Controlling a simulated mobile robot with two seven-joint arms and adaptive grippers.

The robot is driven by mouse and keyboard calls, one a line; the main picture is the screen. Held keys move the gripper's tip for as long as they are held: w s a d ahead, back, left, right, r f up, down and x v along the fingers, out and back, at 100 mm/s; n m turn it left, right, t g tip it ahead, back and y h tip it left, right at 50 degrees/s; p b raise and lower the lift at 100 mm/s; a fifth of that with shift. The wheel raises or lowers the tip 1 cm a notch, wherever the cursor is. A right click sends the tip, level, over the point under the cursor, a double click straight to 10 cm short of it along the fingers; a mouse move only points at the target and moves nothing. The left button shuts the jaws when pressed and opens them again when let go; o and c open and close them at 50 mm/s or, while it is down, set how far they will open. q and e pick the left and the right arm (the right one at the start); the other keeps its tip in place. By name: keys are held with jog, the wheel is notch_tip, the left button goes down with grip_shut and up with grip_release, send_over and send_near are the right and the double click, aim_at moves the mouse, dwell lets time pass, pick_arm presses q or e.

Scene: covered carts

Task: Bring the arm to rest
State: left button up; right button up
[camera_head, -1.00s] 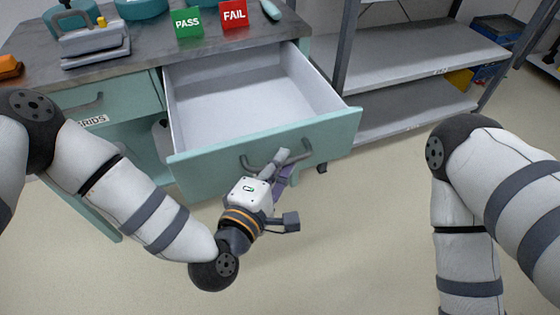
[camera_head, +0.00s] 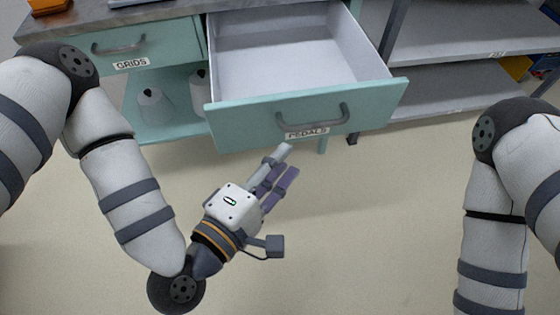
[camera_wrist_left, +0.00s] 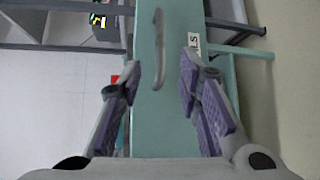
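My left gripper (camera_head: 284,160) is in front of and below the pulled-out drawer (camera_head: 305,125) labelled PEDALS, apart from its grey handle (camera_head: 314,118). In the left wrist view the gripper (camera_wrist_left: 161,75) is open and empty, with its purple-padded fingers spread. The handle (camera_wrist_left: 158,50) shows beyond the fingers. The drawer stands open, and the visible part of its inside is empty. My right arm shows at the right of the head view; its gripper is out of frame.
A shut drawer labelled GRIDS (camera_head: 145,45) is at left, above an open shelf (camera_head: 165,127) with white rolls or spools. A grey shelving rack (camera_head: 455,85) stands at right. Bare floor (camera_head: 365,225) lies between my arms.

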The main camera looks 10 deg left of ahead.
dwell(0.4)
pick_arm(q)
jog(key=s+a+f+m+g+y+p, duration=0.2)
jog(key=s+a+f+m+g, duration=0.2)
jog(key=s+f+m+g, duration=0.25)
jog(key=s+a+f+m+g+y+p, duration=0.1)
jog(key=s+a+f+m+g+p, duration=0.25)
jog(key=s+f, duration=0.5)
jog(key=s+a+r+m+g+y, duration=0.2)
jog(key=s+a+g, duration=0.4)
jog(key=s+a, duration=0.5)
jog(key=s+m+y, duration=0.1)
jog(key=s+y, duration=0.1)
jog(key=shift+s+a+m+g+y, duration=0.3)
jog(key=shift+s+m+g, duration=0.05)
jog(key=shift+m+g, duration=0.05)
pick_arm(e)
jog(key=w+r+t, duration=0.2)
jog(key=w+r, duration=0.3)
jog(key=r, duration=0.1)
jog(key=shift+w, duration=0.35)
